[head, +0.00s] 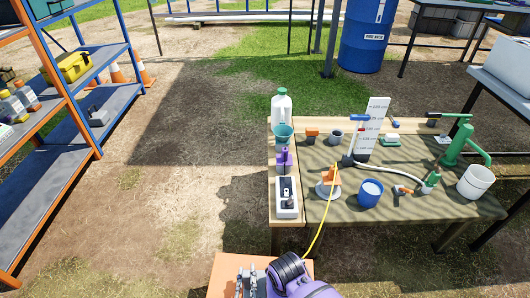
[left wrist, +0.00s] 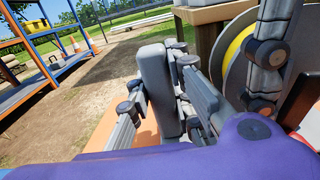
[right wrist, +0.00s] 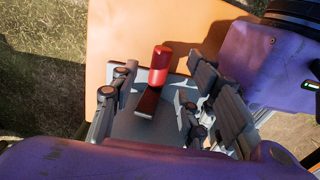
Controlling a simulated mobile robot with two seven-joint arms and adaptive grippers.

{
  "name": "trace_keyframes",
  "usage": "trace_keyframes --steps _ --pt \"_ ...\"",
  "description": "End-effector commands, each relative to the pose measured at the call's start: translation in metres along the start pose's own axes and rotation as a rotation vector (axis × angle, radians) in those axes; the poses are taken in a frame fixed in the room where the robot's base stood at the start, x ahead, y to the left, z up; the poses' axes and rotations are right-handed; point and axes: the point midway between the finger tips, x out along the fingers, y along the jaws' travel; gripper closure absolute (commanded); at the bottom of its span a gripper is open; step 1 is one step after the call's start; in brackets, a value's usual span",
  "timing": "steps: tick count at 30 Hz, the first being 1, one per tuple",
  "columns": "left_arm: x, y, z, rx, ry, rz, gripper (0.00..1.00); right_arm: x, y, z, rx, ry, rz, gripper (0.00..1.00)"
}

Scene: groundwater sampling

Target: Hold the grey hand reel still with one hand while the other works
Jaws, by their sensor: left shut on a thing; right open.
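The grey hand reel shows in part in the left wrist view, with its round grey flange (left wrist: 233,75) and yellow line (left wrist: 238,45) at the right. My left gripper (head: 250,284) is shut on a grey upright piece (left wrist: 154,82) beside the flange, which looks like the reel's handle. In the right wrist view a red knob (right wrist: 159,64) stands on a dark crank arm over a grey surface (right wrist: 150,128) of the reel. My right gripper (right wrist: 163,90) is open, its fingers on either side of the crank, with no clear contact. The head view hides most of the reel.
The reel is at an orange-topped stand (head: 228,268). Shelves (head: 92,110) stand left; the ground between is clear.

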Motion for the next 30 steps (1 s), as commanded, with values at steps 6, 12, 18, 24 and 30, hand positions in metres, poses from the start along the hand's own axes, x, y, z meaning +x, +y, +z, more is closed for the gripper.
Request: trace_keyframes --steps 6,12,18,24,30 --pt "0.001 -0.001 0.001 -0.002 -0.003 0.0 1.0 0.023 0.0 -0.001 0.001 0.0 0.0 0.58" --pt "0.001 -0.001 0.001 -0.002 -0.003 0.0 1.0 0.031 0.0 -0.001 0.0 0.001 0.0 0.58" --pt "0.001 -0.001 0.001 -0.002 -0.003 0.0 1.0 0.031 0.0 0.0 0.0 0.001 0.0 0.58" --pt "0.001 -0.001 0.001 -0.002 -0.003 0.0 1.0 0.031 0.0 0.0 0.0 0.001 0.0 0.76" --pt "0.001 -0.001 0.001 -0.002 -0.003 0.0 1.0 0.031 0.0 0.0 0.0 0.001 0.0 1.0"
